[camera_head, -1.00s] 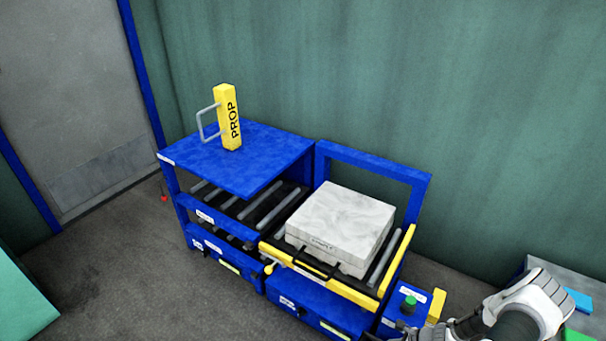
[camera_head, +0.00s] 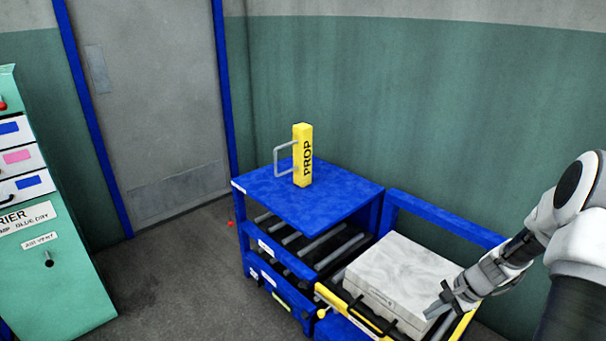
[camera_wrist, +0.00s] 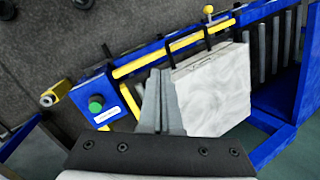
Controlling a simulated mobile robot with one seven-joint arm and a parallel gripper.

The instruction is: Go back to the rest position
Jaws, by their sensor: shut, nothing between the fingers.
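My gripper (camera_head: 439,306) is shut and empty in the head view. It appears in front of the right side of the white sample block (camera_head: 398,276); whether it touches the block I cannot tell. In the wrist view the shut grey fingers (camera_wrist: 160,104) show beside the white block (camera_wrist: 213,92). The block sits on the roller bed of the blue press (camera_head: 315,190), inside the yellow-edged front part. My arm reaches in from the right edge of the head view.
A yellow PROP block (camera_head: 302,155) with a grey handle stands on the blue top. A green button (camera_wrist: 96,104) is on a blue box by the press. A teal drier cabinet (camera_head: 55,260) stands at left. A grey door (camera_head: 150,100) is behind.

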